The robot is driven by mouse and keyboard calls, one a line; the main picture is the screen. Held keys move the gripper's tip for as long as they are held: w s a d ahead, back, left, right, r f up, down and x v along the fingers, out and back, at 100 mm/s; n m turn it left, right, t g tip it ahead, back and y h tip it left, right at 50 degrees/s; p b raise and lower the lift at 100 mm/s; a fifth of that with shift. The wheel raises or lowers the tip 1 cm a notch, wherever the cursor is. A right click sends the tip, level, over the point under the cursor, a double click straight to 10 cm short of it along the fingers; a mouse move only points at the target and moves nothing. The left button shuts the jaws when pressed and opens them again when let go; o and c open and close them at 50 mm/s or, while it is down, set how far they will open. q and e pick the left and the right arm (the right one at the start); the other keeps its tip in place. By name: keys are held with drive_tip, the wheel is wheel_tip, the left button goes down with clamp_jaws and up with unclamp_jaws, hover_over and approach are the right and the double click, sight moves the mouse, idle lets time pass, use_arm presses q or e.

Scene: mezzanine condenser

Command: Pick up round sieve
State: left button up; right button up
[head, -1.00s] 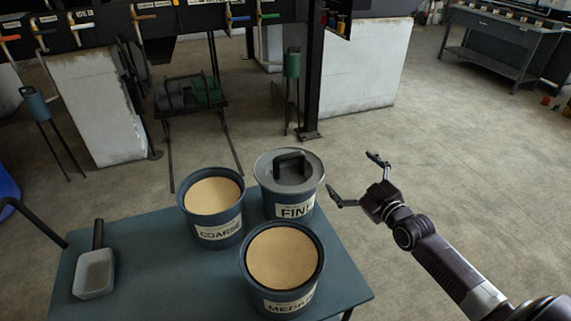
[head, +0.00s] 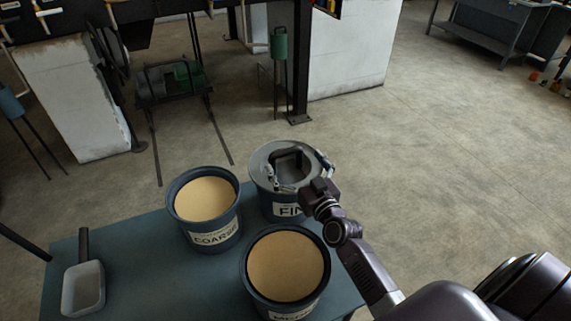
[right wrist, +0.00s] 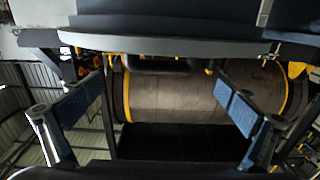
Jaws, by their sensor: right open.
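No mesh shows, so I cannot be sure which thing is the round sieve. A round grey lid-like piece (head: 262,160) with a dark raised handle (head: 290,160) sits on the bucket labelled FINE (head: 287,210). My right gripper (head: 300,174) is open and empty at that piece, its fingers spread to either side of the handle. I cannot tell if they touch it. In the right wrist view the grey rim (right wrist: 180,47) crosses the top, above my open right gripper (right wrist: 160,90). My left gripper is not in view.
Two buckets of tan material, COARSE (head: 205,198) and MEDIUM (head: 286,265), stand close by on the blue-grey table (head: 135,255). A grey scoop (head: 83,288) lies at the table's left.

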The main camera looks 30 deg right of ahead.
sight(288, 154)
drive_tip(key=w, duration=0.4)
drive_tip(key=shift+w+f, duration=0.15)
drive_tip(key=shift+f, duration=0.05)
drive_tip(key=shift+w+f, duration=0.1)
drive_tip(key=shift+w, duration=0.3)
drive_tip(key=c, duration=1.2)
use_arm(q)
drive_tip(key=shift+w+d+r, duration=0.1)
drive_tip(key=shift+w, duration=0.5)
use_arm(e)
drive_tip(key=c, duration=0.7)
